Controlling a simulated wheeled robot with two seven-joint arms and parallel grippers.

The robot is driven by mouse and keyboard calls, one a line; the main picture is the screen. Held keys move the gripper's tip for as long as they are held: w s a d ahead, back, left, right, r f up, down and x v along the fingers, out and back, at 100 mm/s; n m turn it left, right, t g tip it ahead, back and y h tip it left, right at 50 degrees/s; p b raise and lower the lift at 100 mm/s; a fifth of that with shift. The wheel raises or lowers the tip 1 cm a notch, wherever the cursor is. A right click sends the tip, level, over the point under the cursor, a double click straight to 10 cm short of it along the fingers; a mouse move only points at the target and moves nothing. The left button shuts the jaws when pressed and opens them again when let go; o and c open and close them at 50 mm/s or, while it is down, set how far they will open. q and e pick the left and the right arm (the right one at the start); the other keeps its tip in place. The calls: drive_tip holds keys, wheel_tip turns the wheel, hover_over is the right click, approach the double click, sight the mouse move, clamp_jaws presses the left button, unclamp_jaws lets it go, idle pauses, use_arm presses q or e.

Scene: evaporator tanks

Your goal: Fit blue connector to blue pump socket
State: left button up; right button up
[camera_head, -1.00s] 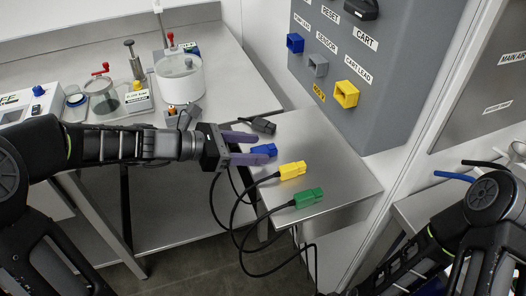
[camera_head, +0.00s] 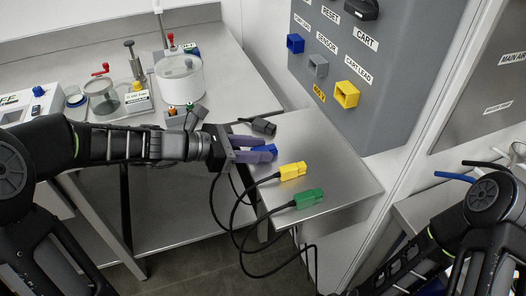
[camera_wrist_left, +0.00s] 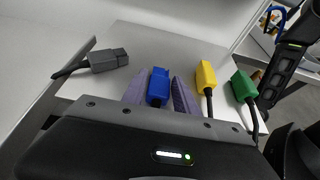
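The blue connector (camera_head: 262,151) lies on the steel shelf, largely covered by my left gripper in the head view. My left gripper (camera_head: 262,149) is low over the shelf with its purple fingers on either side of the connector. In the left wrist view the blue connector (camera_wrist_left: 159,86) stands between the two fingers (camera_wrist_left: 160,92). A narrow gap seems to show on its right side, and contact is not clear. The blue socket (camera_head: 295,43) is on the grey cabinet's face, upper left, and looks empty. My right arm shows at the right, its gripper out of view.
A yellow connector (camera_head: 292,171) and a green connector (camera_head: 308,198) lie nearby with dark cables looping off the shelf (camera_head: 345,180). A grey connector (camera_head: 263,126) lies behind. Grey (camera_head: 318,65) and yellow (camera_head: 346,94) sockets are below the blue one. Jars stand on the left bench.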

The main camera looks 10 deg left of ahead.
use_arm(q)
clamp_jaws()
idle(0.3)
wheel_tip(320, 180, up, 10)
drive_tip(key=p, duration=0.2)
use_arm(e)
wheel_tip(320, 180, up, 2)
drive_tip(key=shift+r, duration=0.15)
use_arm(q)
drive_tip(key=shift+r, duration=0.1)
idle(0.4)
